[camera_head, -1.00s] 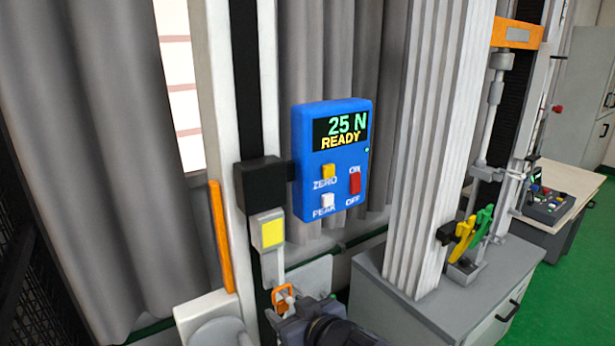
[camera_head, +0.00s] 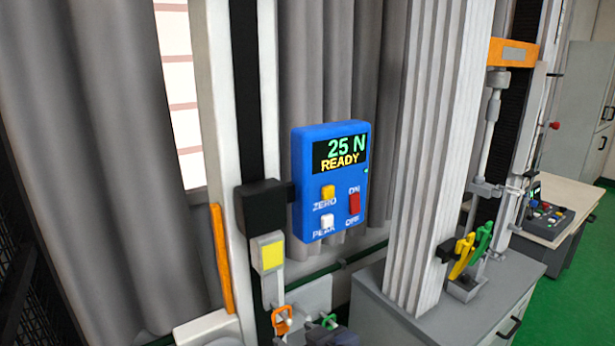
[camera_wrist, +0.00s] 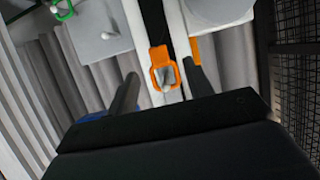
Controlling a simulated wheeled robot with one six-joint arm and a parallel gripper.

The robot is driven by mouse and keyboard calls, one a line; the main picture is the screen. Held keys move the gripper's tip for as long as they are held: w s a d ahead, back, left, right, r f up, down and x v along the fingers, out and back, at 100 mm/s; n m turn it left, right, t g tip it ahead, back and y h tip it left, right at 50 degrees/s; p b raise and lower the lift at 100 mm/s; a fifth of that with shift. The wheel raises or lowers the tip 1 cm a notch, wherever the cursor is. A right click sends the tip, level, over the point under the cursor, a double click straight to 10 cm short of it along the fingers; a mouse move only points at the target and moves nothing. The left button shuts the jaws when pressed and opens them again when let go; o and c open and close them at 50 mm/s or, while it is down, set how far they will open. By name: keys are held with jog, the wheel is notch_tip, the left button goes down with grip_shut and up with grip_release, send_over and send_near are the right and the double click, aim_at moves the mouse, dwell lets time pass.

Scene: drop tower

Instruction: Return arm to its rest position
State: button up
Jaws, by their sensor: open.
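My gripper (camera_wrist: 161,72) is open and empty in the wrist view, its two dark fingers spread apart. An orange carabiner (camera_wrist: 157,74) shows in the gap between the fingers, beyond the tips; it hangs on a small grey hook. In the head view the orange carabiner (camera_head: 277,320) hangs below a grey block with a yellow face. A dark part of my arm (camera_head: 335,336) shows at the bottom edge of the head view. My fingers are hidden there.
A blue force gauge (camera_head: 331,182) reads 25 N READY. A green carabiner (camera_head: 329,321) hangs by a grey plate (camera_head: 306,297), right of the orange one. A fluted column (camera_head: 432,150) stands on a grey cabinet (camera_head: 400,309) at right. Black mesh (camera_wrist: 294,60) borders the wrist view's right.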

aim_at(284, 328)
jog(key=p+v, duration=0.3)
jog(key=v, duration=0.3)
jog(key=b+x, duration=0.6)
jog(key=x, duration=0.4)
jog(key=shift+f, duration=0.25)
jog(key=shift+w+r, duration=0.1)
jog(key=shift+r, duration=0.05)
jog(key=f+p+v, duration=0.1)
jog(key=p+v, duration=0.3)
jog(key=v, duration=0.2)
jog(key=w+d+f+b, duration=0.3)
jog(key=w+f, duration=0.6)
jog(key=f, duration=0.1)
jog(key=shift+w+d, duration=0.2)
jog(key=shift+d+r, duration=0.1)
jog(key=shift+r, duration=0.1)
